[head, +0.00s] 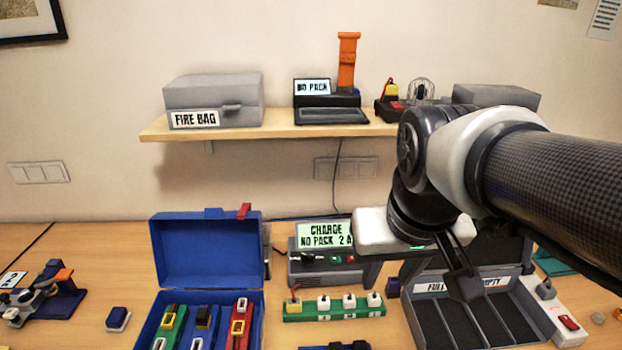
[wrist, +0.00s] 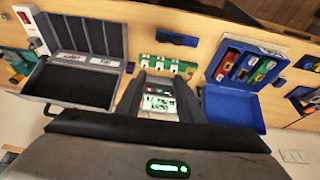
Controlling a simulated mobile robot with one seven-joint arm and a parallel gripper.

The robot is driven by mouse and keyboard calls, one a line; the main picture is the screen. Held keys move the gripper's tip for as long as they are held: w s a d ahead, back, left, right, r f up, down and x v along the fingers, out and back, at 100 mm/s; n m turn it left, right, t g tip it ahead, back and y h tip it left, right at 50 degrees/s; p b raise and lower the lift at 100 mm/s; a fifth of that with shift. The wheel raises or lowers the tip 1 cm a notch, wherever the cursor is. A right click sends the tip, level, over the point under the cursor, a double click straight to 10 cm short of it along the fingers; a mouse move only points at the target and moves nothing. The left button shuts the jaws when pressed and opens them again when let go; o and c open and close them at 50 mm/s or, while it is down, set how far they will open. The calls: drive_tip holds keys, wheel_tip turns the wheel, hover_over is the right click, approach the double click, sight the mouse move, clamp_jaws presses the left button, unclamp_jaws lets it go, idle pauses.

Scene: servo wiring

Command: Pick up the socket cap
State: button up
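I cannot tell for certain which thing is the socket cap. A small dark blue-purple piece (head: 393,287) stands on the table between the green strip and the grey case. It also shows as a small dark spot in the wrist view (wrist: 130,68). Another small dark blue block with a pale base (head: 118,318) stands left of the blue box. My gripper (head: 418,286) hangs above the table in front of the charger and grey case. Its dark fingers are apart, with nothing seen between them. The wrist view shows its body along the bottom.
The charger (head: 305,268) and green socket strip (head: 334,307) stand mid-table. An open blue box (head: 205,250) holds several packs. The open grey case (head: 535,318) has empty slots. A shelf (head: 225,133) carries a fire bag (head: 213,98).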

drive_tip(key=w+f+g+b, duration=0.4)
drive_tip(key=w+f+b, duration=0.4)
drive_tip(key=f, duration=0.5)
hover_over(360, 343)
wheel_tip(360, 343, down, 12)
drive_tip(key=shift+a+f+b, duration=0.1)
drive_tip(key=shift+b, duration=0.25)
drive_tip(key=shift+f+b, duration=0.55)
drive_tip(key=shift+f, duration=2.1)
drive_tip(key=c, duration=0.8)
